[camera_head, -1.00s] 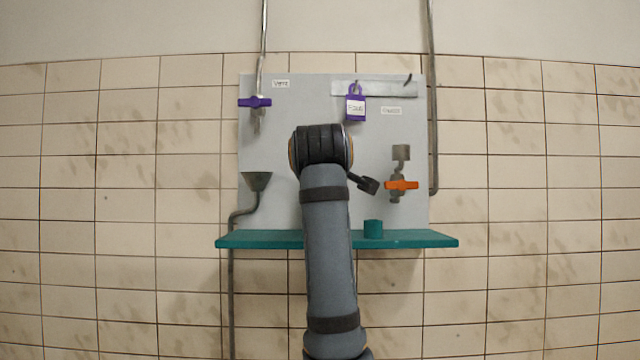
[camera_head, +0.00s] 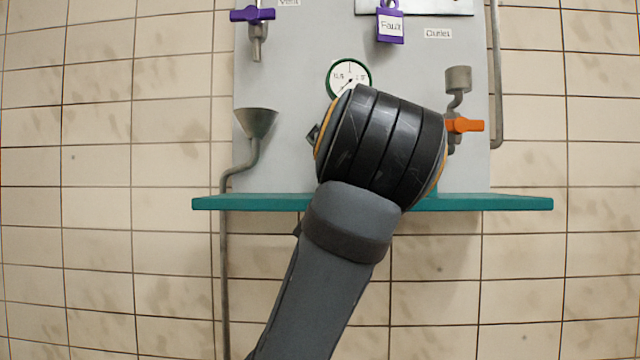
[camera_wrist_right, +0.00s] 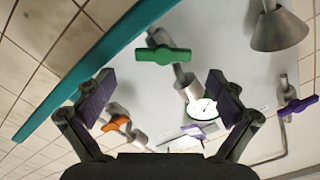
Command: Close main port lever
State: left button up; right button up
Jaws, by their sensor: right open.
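The green lever (camera_wrist_right: 163,56) on a grey pipe valve shows in the right wrist view, beyond the space between my fingers and toward the teal shelf. I take it as the main port lever; no label on it can be read. In the head view my arm hides it. My right gripper (camera_wrist_right: 160,82) is open and empty, its two dark fingers spread on either side, apart from the green lever. In the head view the gripper is almost wholly hidden behind my thick black wrist. My left gripper is not in view.
An orange outlet lever (camera_head: 464,125) is at right and a purple lever (camera_head: 252,15) at upper left. A purple padlock (camera_head: 390,26) hangs at the top. A round gauge (camera_head: 349,78), a funnel (camera_head: 256,122) and the teal shelf (camera_head: 240,202) are close to my arm.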

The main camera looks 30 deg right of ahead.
jog(key=p, duration=0.2)
jog(key=w+r+p, duration=0.1)
jog(key=p, duration=0.2)
jog(key=shift+d+r, duration=0.15)
jog(key=shift+r, duration=0.15)
jog(key=x, duration=0.2)
jog(key=p+x, duration=0.1)
jog(key=x, duration=0.1)
jog(key=f+x, duration=0.1)
jog(key=x, duration=0.2)
jog(key=shift+d+p, duration=0.25)
jog(key=shift+p, duration=0.1)
jog(key=shift+w+d, duration=0.1)
jog(key=shift+w, duration=0.35)
jog(key=shift+c, duration=0.3)
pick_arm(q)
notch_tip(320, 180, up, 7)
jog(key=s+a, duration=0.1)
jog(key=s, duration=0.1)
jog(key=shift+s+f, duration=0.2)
pick_arm(e)
jog(key=c, duration=0.9)
